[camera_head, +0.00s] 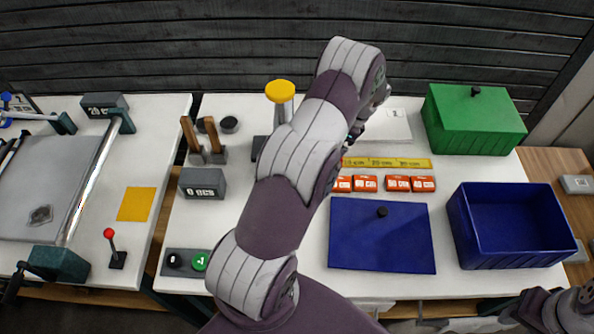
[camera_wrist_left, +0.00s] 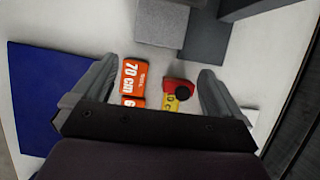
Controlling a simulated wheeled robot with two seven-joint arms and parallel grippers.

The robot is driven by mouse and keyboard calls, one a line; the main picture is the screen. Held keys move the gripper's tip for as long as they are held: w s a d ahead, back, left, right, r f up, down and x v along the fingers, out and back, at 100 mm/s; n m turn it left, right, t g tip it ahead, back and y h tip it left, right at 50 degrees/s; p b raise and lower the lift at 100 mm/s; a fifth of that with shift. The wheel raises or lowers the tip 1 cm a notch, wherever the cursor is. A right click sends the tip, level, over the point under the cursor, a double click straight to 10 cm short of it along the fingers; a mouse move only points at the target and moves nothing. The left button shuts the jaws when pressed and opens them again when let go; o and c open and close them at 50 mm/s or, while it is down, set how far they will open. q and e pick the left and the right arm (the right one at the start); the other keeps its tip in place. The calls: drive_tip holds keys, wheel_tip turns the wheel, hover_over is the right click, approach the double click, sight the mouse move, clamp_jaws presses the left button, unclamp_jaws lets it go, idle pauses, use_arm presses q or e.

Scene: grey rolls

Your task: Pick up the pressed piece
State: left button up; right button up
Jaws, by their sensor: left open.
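I cannot tell for certain which thing is the pressed piece. A light grey speckled block (camera_wrist_left: 163,22) lies at the top of the left wrist view, beside a darker grey surface (camera_wrist_left: 205,38). My left gripper (camera_wrist_left: 158,68) is open, with its fingers apart and nothing between the tips. Below its fingertips are an orange "70 cm" block (camera_wrist_left: 132,77) and a red and yellow tape measure (camera_wrist_left: 178,94). In the head view my left arm crosses the middle of the table and mostly hides this gripper (camera_head: 355,130). Only part of my right arm shows at bottom right.
A blue lid (camera_head: 380,235), an open blue box (camera_head: 510,225) and a green box (camera_head: 472,120) stand on the right. Several orange blocks (camera_head: 397,184) line up by a yellow strip (camera_head: 400,162). A press-like machine (camera_head: 50,190) is on the left table.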

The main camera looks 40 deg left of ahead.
use_arm(q)
drive_tip(key=p+x, duration=0.4)
drive_tip(key=x, duration=0.6)
drive_tip(key=shift+s+r, duration=0.1)
drive_tip(key=shift+s, duration=0.05)
drive_tip(key=shift+f, duration=0.2)
drive_tip(key=c, duration=0.8)
drive_tip(key=shift+r, duration=0.1)
